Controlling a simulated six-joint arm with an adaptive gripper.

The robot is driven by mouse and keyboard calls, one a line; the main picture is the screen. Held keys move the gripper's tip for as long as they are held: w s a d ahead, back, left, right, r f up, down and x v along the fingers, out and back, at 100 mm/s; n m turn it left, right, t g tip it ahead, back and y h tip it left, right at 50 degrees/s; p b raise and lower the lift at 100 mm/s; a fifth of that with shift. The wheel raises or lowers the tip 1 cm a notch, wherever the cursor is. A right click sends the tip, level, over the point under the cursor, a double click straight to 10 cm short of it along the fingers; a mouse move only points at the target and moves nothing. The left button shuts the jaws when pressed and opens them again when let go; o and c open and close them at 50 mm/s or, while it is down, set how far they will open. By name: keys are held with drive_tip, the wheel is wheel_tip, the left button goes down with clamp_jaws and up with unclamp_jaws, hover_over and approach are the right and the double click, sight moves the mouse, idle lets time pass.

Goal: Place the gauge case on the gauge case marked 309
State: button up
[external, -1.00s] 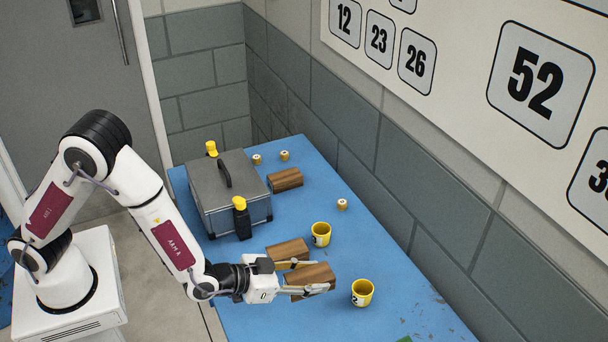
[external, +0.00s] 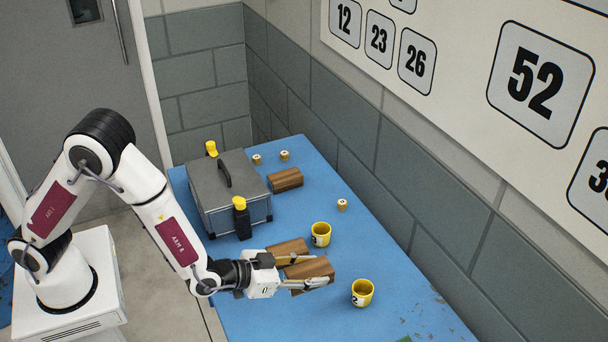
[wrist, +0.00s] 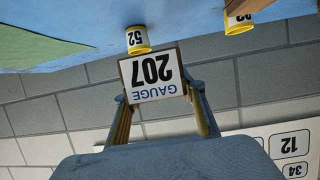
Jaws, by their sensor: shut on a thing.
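My gripper (external: 306,271) is shut on a brown wooden gauge case (external: 312,268), which it holds above the blue table. In the wrist view the held gauge case (wrist: 153,77) shows an upside-down white label reading GAUGE 207 between my fingers. A second brown case (external: 287,248) is just behind the held one, partly hidden by it and my gripper; I cannot tell whether they touch. A third brown case (external: 286,179) lies further back, right of the grey toolbox. No marking 309 is readable on either.
Two yellow cups (external: 321,234) (external: 362,292) stand near the held case; one reads 52 in the wrist view (wrist: 138,41). The wall borders the table's right side.

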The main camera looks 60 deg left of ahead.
drive_tip(key=w+a+f+n+y, duration=0.1)
drive_tip(key=w+a+n+y, duration=0.1)
drive_tip(key=w+a, duration=0.45)
wheel_tip(320, 180, up, 6)
drive_tip(key=n+g+y, duration=0.9)
drive_tip(key=n+y, duration=0.2)
drive_tip(key=n, duration=0.1)
hover_over(291, 195)
drive_tip(key=shift+a+r, duration=0.1)
drive_tip(key=shift+a, duration=0.05)
drive_tip(key=shift+t, duration=0.4)
drive_tip(key=shift+f, duration=3.15)
drive_tip(key=shift+f, duration=1.85)
drive_tip(key=shift+f, duration=0.1)
